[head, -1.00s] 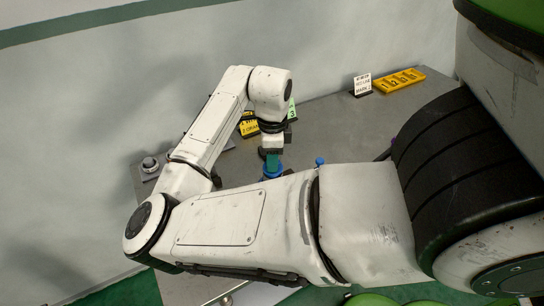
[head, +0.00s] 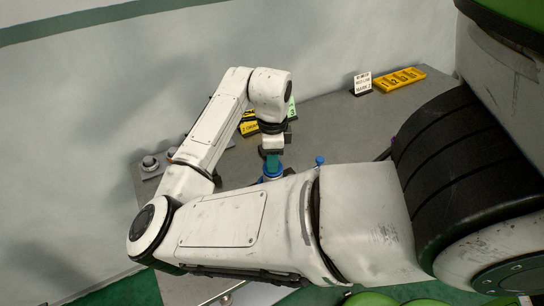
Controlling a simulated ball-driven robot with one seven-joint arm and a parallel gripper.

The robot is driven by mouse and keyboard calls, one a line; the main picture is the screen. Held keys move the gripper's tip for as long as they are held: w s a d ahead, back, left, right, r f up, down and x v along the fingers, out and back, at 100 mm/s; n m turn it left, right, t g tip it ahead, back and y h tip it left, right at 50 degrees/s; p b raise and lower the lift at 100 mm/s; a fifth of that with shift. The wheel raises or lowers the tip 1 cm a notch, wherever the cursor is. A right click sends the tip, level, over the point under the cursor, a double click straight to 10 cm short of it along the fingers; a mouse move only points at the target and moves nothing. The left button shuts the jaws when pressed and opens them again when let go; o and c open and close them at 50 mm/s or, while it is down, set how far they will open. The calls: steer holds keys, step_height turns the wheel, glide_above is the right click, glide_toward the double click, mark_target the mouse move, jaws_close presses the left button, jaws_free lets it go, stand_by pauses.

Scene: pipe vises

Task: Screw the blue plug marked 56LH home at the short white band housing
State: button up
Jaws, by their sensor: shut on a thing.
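My gripper (head: 272,150) points down over the grey bench, in the middle of the head view. It is shut on a small teal-green piece (head: 272,163), directly above a blue round part (head: 271,173), which looks like the blue plug. I cannot tell whether the teal piece and the blue part are one thing. The 56LH mark is not readable. My own arm hides what lies below the blue part, and I cannot make out the short white band housing. A smaller blue knob (head: 320,160) stands to the right, apart from my gripper.
Yellow and green tags (head: 249,124) show behind my wrist. Metal round fittings (head: 150,163) sit at the left edge.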

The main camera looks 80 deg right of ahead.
steer(key=shift+f, duration=0.2)
steer(key=o, duration=1.1)
step_height(320, 180, up, 11)
